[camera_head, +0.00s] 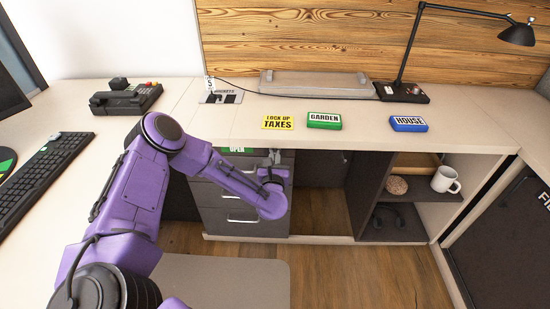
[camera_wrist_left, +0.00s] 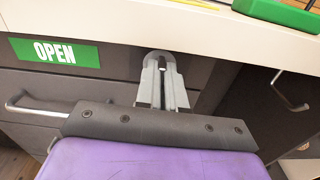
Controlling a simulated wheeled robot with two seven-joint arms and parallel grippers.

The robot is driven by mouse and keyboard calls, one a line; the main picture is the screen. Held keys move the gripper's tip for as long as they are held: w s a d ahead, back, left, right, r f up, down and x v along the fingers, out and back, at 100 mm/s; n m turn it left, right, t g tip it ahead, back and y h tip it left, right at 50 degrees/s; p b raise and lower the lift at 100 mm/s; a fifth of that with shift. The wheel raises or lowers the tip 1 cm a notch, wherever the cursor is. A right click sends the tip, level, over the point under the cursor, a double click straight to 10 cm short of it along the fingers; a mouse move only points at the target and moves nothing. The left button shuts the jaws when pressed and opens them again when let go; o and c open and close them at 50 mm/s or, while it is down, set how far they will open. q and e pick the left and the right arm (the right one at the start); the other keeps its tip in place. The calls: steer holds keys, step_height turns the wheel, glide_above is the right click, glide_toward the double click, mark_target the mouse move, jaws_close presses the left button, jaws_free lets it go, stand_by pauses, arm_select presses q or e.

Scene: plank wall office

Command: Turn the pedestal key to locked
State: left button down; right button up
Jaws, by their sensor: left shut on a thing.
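The pedestal (camera_head: 236,195) is a dark grey drawer unit under the desk, with a green OPEN label (camera_head: 237,150) at its top left. The label also shows in the left wrist view (camera_wrist_left: 55,52). My left gripper (camera_head: 274,156) is at the upper right of the pedestal's front, just below the desk edge. In the left wrist view its fingers (camera_wrist_left: 162,85) are shut on the pedestal key, which shows as a grey rounded loop (camera_wrist_left: 160,56) at the fingertips. The lock face is hidden, and I cannot tell the key's exact angle. My right gripper is not in view.
The desk edge (camera_wrist_left: 190,38) overhangs close above my left gripper. A drawer handle (camera_wrist_left: 35,108) sticks out to its left. Yellow LOCK UP TAXES (camera_head: 278,122), green GARDEN (camera_head: 324,121) and blue HOUSE (camera_head: 408,124) blocks lie on the desk. An open shelf holds a white mug (camera_head: 445,180).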

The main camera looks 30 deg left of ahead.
arm_select(q)
steer(key=shift+w+d+r+m, duration=0.1)
steer(key=shift+m, duration=2.75)
steer(key=shift+w+a+r+m, duration=0.1)
steer(key=shift+w+m, duration=0.05)
steer(key=shift+m, duration=2.75)
steer(key=shift+w+d+r+m, duration=0.1)
steer(key=shift+m, duration=2.75)
steer(key=shift+f, duration=0.1)
steer(key=c, duration=1.2)
jaws_free()
steer(key=shift+c, duration=0.2)
steer(key=shift+f+m, duration=0.25)
steer(key=shift+m, duration=0.05)
